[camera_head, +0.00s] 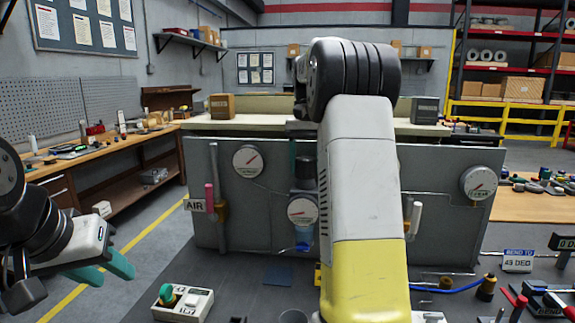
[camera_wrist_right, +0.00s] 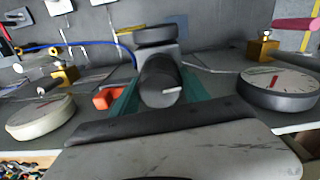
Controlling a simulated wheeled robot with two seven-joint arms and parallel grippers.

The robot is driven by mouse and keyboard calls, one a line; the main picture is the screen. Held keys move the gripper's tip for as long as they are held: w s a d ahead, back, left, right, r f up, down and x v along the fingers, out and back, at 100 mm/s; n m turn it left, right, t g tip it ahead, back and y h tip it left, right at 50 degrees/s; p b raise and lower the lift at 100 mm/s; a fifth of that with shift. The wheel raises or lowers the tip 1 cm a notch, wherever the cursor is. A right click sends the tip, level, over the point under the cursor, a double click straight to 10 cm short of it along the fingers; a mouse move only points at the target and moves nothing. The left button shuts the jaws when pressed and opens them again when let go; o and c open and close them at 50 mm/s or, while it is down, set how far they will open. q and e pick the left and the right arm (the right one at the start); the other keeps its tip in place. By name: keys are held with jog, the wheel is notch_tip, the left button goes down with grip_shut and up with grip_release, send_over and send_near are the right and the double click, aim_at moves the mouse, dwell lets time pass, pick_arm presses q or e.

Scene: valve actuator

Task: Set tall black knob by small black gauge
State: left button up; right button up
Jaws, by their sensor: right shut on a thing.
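My right gripper (camera_wrist_right: 160,92) is shut on a tall black knob (camera_wrist_right: 158,78), held between its teal fingers in the right wrist view. In the head view my right arm hides most of this gripper. A round gauge with a dark rim (camera_wrist_right: 280,88) is to the right of the knob in the wrist view, apart from it. A pale-rimmed gauge (camera_wrist_right: 40,118) is to the left. In the head view, the panel bears a left gauge (camera_head: 247,161), a middle gauge (camera_head: 302,210) and a right gauge (camera_head: 479,184). My left gripper (camera_head: 103,270) is open and empty at the left.
A grey panel (camera_head: 225,235) stands across the bench. A pink handle (camera_head: 210,196) and an AIR label (camera_head: 195,205) are by the left gauge. A white button box (camera_head: 183,303) is at the front left. Small tools and a blue hose (camera_head: 455,290) lie at the right.

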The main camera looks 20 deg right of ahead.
aim_at(306, 158)
jog(key=m, duration=0.4)
jog(key=shift+m, duration=0.7)
jog(key=o, duration=1.1)
notch_tip(306, 158, up, 7)
jog(key=shift+r, duration=0.45)
